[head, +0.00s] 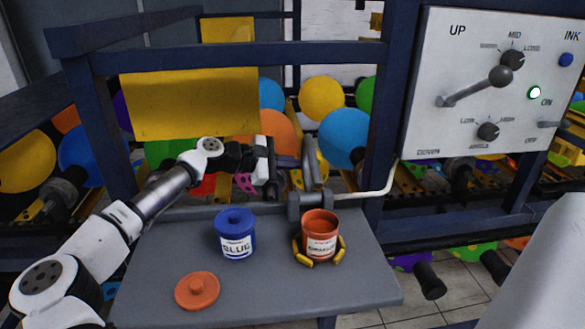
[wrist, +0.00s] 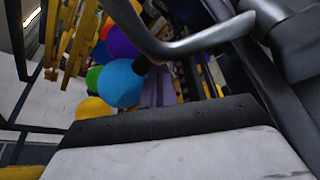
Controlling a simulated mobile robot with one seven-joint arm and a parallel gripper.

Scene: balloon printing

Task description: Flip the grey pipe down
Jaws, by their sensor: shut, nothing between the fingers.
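The grey pipe (head: 309,168) stands raised on its hinge at the back edge of the grey table, above the orange ink can (head: 320,236). The open orange can sits between yellow holders on the table. My gripper (head: 282,161) is shut and empty, close to the left of the pipe's upper part. In the wrist view, the curved pipe (wrist: 185,45) passes beyond the dark finger pad (wrist: 165,120). I cannot tell whether the gripper touches the pipe. The fingertips are small and partly hidden in the head view.
A blue ink can (head: 236,235) stands on the table (head: 210,293), left of the orange can. An orange lid (head: 197,291) lies at the front left. A control panel (head: 490,80) is at the upper right. Blue frame bars and balloons are behind the table.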

